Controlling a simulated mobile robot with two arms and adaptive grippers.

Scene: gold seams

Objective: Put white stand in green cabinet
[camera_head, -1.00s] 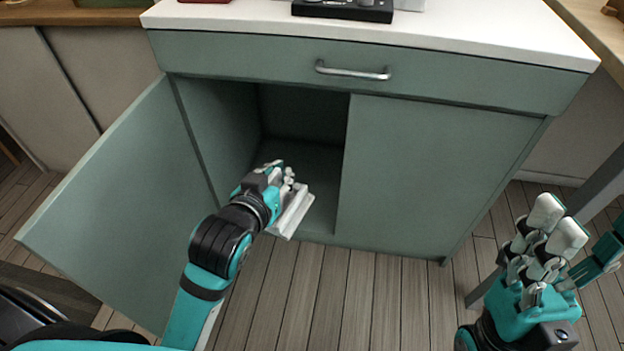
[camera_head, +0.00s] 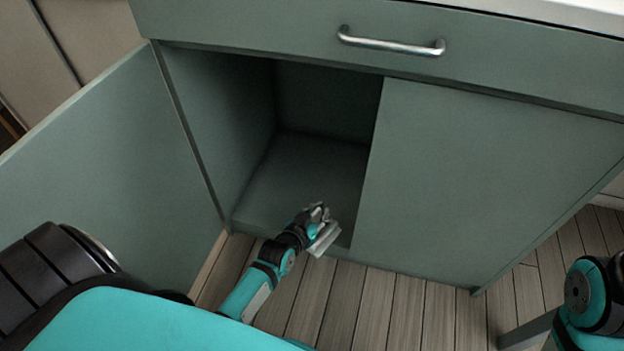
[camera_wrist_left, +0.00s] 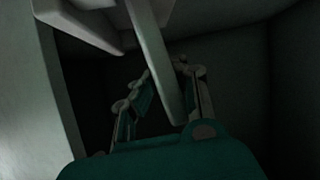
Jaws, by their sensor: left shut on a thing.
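The green cabinet (camera_head: 480,165) stands in front of me with its left door (camera_head: 110,150) swung open. The compartment behind that door is dark, and its bare floor (camera_head: 290,180) shows. My left gripper (camera_head: 318,218) is shut on the white stand (camera_head: 325,240), low at the front edge of the open compartment. In the left wrist view the stand (camera_wrist_left: 155,60) runs between the fingers of my left gripper (camera_wrist_left: 160,90), with dark cabinet walls around. The fingers hide part of the stand. Of my right arm only a part shows at the lower right; its gripper is out of view.
A closed drawer with a metal handle (camera_head: 390,43) sits above the compartment. The closed right door borders the opening on its right. The wooden floor (camera_head: 400,310) is clear in front.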

